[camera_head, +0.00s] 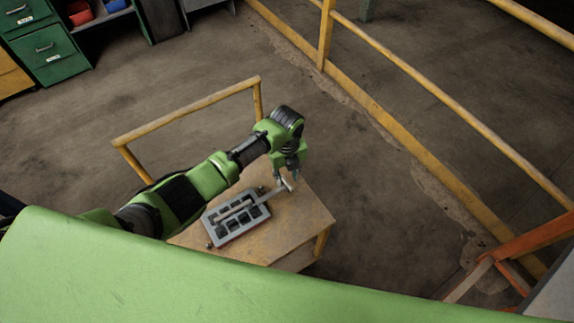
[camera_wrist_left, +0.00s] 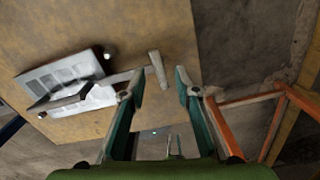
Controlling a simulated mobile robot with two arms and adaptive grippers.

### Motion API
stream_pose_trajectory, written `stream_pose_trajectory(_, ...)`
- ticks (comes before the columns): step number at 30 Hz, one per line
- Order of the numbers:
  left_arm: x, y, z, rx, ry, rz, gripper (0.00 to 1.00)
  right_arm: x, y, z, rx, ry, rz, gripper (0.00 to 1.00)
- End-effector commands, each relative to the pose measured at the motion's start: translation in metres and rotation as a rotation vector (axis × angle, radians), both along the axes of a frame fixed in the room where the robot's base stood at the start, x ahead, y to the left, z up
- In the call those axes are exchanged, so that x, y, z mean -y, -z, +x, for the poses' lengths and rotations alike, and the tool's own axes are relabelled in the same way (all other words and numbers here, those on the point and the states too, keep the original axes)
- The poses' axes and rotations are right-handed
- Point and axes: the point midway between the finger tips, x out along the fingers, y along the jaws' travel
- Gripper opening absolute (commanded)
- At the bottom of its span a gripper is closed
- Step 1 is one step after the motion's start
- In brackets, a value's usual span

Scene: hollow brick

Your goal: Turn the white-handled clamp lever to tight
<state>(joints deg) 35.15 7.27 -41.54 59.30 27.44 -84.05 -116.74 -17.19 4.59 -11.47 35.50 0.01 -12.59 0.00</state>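A grey mold frame (camera_head: 238,217) with several dark square openings lies on a small wooden table (camera_head: 312,212). A grey lever bar runs along it and ends in a pale, whitish handle (camera_head: 284,184) at the mold's right end. In the left wrist view the handle (camera_wrist_left: 157,68) is a short crossbar on the end of the bar. My left gripper (camera_head: 291,172) is over the table by the handle, partly hiding it. In the wrist view its two green fingers are apart, with the handle just beyond the fingertips, nearer the left one. Nothing is held. My right gripper is not in view.
A yellow rail (camera_head: 185,118) stands behind the table, and a long yellow railing (camera_head: 440,110) crosses the right side. An orange frame (camera_head: 530,240) is at the lower right. Green drawers (camera_head: 45,50) stand at the upper left. Open floor lies right of the table.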

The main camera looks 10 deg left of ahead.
Motion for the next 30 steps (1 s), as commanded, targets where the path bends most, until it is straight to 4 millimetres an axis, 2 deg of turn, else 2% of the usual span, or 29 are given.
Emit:
stream_pose_trajectory(4,0.000,-0.032,0.001,0.004,0.001,-0.001,0.29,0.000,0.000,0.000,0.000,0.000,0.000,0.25)
stream_pose_trajectory(10,0.000,-0.059,0.001,0.002,0.001,-0.001,0.29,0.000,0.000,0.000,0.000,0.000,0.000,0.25)
stream_pose_trajectory(15,0.000,-0.066,0.000,0.001,0.000,0.001,0.29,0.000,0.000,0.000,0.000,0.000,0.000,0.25)
stream_pose_trajectory(30,0.000,-0.066,0.000,0.000,0.000,0.000,0.29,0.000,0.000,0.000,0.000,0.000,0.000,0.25)
